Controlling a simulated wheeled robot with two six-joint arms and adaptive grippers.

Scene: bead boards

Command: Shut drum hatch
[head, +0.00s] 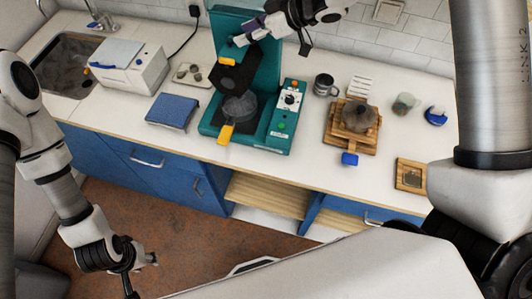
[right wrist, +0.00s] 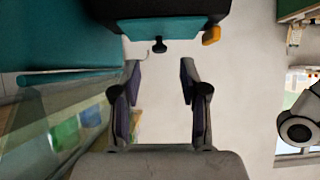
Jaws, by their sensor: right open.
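The teal machine (head: 262,138) stands on the counter with a tall back panel. A black box-like part (head: 235,76) with an orange tab (head: 227,62) sits tilted at its front, above a clear rounded vessel (head: 240,107) with an orange handle (head: 226,133). I cannot tell which part is the drum hatch. My right gripper (head: 247,36) is open above the black part, near the back panel. In the right wrist view, its spread fingers (right wrist: 160,68) face a teal plate with a black knob (right wrist: 158,46), and nothing is between them. My left gripper (head: 142,272) is open, low over the floor.
A blue pad (head: 172,111), a white box (head: 130,70) and a sink (head: 65,62) lie left of the machine. A dark mug (head: 325,84), a wooden stand (head: 350,137) and a glass cup (head: 403,104) stand to the right. White counter shows between them.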

